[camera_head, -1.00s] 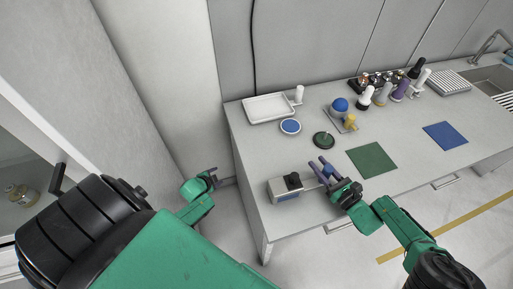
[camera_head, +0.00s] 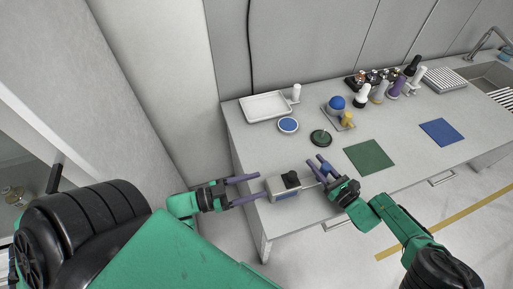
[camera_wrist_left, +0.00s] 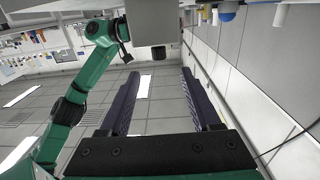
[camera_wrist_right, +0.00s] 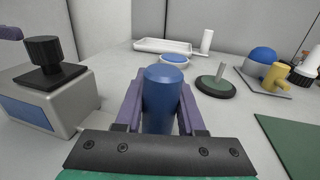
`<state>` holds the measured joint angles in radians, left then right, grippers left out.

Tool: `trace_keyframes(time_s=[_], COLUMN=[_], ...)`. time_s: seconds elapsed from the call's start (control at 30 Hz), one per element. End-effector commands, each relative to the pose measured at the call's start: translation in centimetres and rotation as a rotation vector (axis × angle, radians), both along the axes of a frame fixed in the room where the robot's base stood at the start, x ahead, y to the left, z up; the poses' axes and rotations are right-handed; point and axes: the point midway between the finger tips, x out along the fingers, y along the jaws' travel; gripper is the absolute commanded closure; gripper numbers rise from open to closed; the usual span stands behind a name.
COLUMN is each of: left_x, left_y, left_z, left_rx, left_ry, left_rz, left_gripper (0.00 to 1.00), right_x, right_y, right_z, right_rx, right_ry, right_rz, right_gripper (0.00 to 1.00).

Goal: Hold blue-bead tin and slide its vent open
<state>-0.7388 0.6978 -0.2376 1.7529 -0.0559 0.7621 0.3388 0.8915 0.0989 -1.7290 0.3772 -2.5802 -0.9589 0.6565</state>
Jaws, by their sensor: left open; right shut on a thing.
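The tin appears to be a grey box (camera_head: 287,194) with a black knob (camera_head: 291,179) on top and a blue panel (camera_wrist_right: 27,112) on its side. It sits near the counter's front left corner. My left gripper (camera_head: 262,186) is open and empty, its fingers pointing at the box's left side. In the left wrist view a grey block (camera_wrist_left: 152,22), likely the box, lies beyond the fingertips. My right gripper (camera_head: 316,163) is shut on an upright blue post (camera_wrist_right: 163,100) just right of the box. The post's lower end is hidden.
A green-black disc with a stem (camera_head: 321,137), a blue-topped dish (camera_head: 288,125) and a white tray (camera_head: 264,107) stand behind. A green mat (camera_head: 369,157) lies to the right. A blue ball (camera_head: 336,103) and yellow piece (camera_head: 346,119) share a small plate. The counter's front edge is close.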

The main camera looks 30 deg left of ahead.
Motion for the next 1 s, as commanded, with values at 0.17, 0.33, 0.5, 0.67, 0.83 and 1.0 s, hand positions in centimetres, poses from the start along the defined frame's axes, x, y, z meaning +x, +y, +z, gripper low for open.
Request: trace_keyframes(time_s=[0.17,0.33,0.5,0.67,0.83,1.0], left_x=[0.7,2.6,4.5,6.4,8.0,8.9], left_y=[-0.9,-2.5,-4.1,-5.7,-7.2,-7.9], left_z=[0.2,0.2,0.2,0.2,0.1,0.1], left_rx=[-0.016,-0.014,-0.013,-0.012,-0.012,-0.01], left_ry=[0.003,0.003,0.002,0.001,0.003,0.004], left_rz=[-0.005,-0.003,-0.002,-0.002,-0.002,-0.002], left_gripper=[0.36,0.36,0.36,0.36,0.36,0.36], right_x=[0.0,0.0,0.0,0.0,0.0,0.0], right_y=[0.0,0.0,0.0,0.0,0.0,0.0], right_z=[0.0,0.0,0.0,0.0,0.0,0.0], right_rx=[0.001,0.001,0.001,0.001,0.001,0.001], right_ry=[0.0,0.0,0.0,0.0,0.0,0.0], right_rz=[0.0,0.0,0.0,0.0,0.0,-0.001], right_gripper=[1.0,1.0,1.0,1.0,1.0,1.0])
